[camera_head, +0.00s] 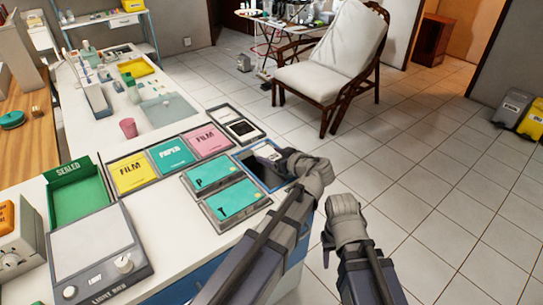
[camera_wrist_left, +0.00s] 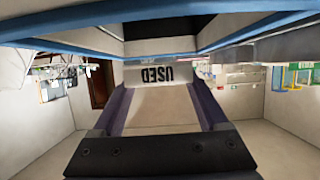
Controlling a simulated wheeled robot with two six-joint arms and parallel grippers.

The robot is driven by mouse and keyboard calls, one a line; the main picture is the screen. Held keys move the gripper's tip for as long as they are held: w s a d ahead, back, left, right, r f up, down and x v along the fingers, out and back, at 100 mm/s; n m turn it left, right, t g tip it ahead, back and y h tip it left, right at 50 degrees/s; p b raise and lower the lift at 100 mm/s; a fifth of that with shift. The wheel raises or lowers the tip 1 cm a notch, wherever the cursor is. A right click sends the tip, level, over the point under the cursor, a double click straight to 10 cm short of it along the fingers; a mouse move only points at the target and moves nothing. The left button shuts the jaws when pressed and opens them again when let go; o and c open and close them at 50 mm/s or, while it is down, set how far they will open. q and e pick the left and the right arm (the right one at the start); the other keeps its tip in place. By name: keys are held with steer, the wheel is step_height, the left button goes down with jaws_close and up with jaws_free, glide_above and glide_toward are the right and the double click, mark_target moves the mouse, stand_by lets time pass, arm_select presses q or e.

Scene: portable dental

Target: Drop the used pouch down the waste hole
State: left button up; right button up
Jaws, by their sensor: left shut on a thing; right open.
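My left gripper (camera_head: 284,158) is at the blue-rimmed waste hole (camera_head: 249,174) at the right edge of the counter. It is shut on the used pouch (camera_wrist_left: 160,105), a pale flat piece between the fingers in the left wrist view, with the word USED upside down. The pouch is hidden or too small to tell in the head view. The wrist view shows the blue rim (camera_wrist_left: 85,38) close above the pouch, beside a dark opening. My right gripper (camera_head: 342,203) is open, low over the floor, right of the counter; its fingertips are hard to see.
Teal boxes marked P (camera_head: 212,172) and T (camera_head: 237,199) adjoin the hole. FILM and PAPER bins, a green SEALED tray (camera_head: 78,205) and a light box (camera_head: 92,243) stand further left. A white chair (camera_head: 330,65) stands behind on open tiled floor.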

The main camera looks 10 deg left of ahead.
stand_by(0.4)
arm_select(q)
steer(key=o, duration=1.2)
